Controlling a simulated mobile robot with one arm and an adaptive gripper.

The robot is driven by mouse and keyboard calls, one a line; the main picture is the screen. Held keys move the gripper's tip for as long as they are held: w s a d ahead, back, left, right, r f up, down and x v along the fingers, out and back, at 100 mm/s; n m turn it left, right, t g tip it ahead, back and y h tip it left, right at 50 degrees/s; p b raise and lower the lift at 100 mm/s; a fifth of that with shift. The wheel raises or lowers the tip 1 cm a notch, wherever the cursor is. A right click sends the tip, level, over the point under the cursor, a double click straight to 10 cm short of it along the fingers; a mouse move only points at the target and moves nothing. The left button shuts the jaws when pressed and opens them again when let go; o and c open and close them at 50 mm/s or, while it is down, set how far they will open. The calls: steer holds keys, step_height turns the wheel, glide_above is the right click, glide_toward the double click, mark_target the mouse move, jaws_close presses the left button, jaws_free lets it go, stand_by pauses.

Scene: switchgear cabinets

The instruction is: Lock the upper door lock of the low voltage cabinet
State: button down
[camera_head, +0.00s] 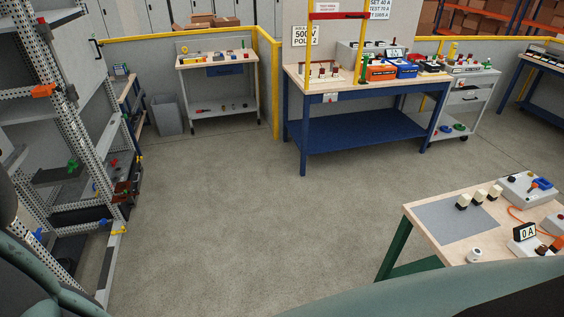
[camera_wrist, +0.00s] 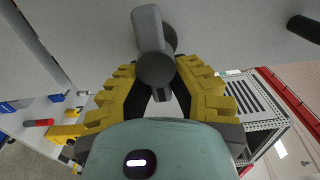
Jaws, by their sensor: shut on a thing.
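In the wrist view, a dark grey lock handle (camera_wrist: 150,32) with a round base stands out from a pale grey door panel (camera_wrist: 235,30). My gripper (camera_wrist: 160,82) has yellow ridged fingers, one on each side of the handle's near end. It is shut on the handle; the exact contact is partly hidden behind the rounded dark end. In the head view my gripper is out of sight. A tall grey cabinet (camera_head: 85,45) stands at the left edge there, with a thin black handle (camera_head: 97,42) on its side.
A dark cylinder (camera_wrist: 304,28) sticks out at the wrist view's upper right. A perforated metal frame (camera_wrist: 262,105) is below it. In the head view, a blue bench (camera_head: 365,127) and a wooden table (camera_head: 425,208) stand to the right. Open floor (camera_head: 235,200) lies between.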

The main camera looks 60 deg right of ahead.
steer(key=shift+w, duration=0.1)
steer(key=c, duration=0.9)
jaws_free()
